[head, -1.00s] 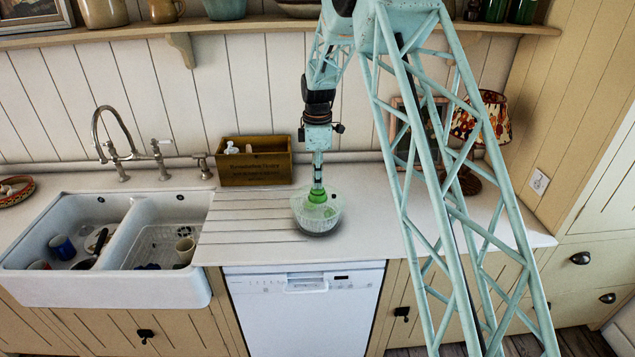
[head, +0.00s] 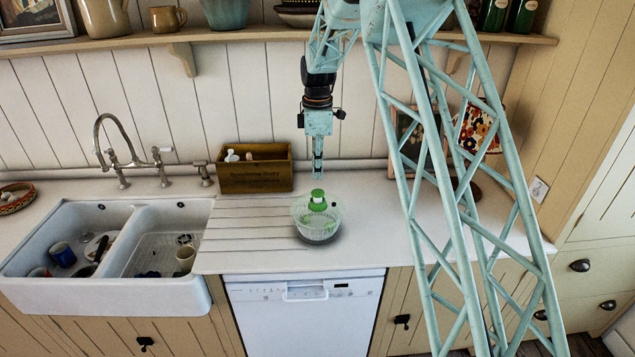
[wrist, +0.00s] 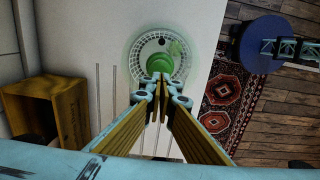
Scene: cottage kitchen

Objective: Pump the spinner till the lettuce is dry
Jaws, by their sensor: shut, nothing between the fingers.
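The salad spinner (head: 318,220) stands upright on the counter, right of the drainer grooves. It has a clear bowl and lid with a green pump knob (head: 317,197) standing up at the top. Bits of green lettuce show faintly through the bowl. My gripper (head: 318,176) points straight down above the knob, with a small gap between them. Its fingers are shut with nothing between them. In the wrist view the closed fingertips (wrist: 162,92) lie in front of the knob (wrist: 160,63) and hide part of it. The lid (wrist: 145,50) shows around the knob.
A wooden box (head: 254,170) with bottles stands behind and left of the spinner. The double sink (head: 105,290) at left holds mugs and dishes. The counter right of the spinner is clear.

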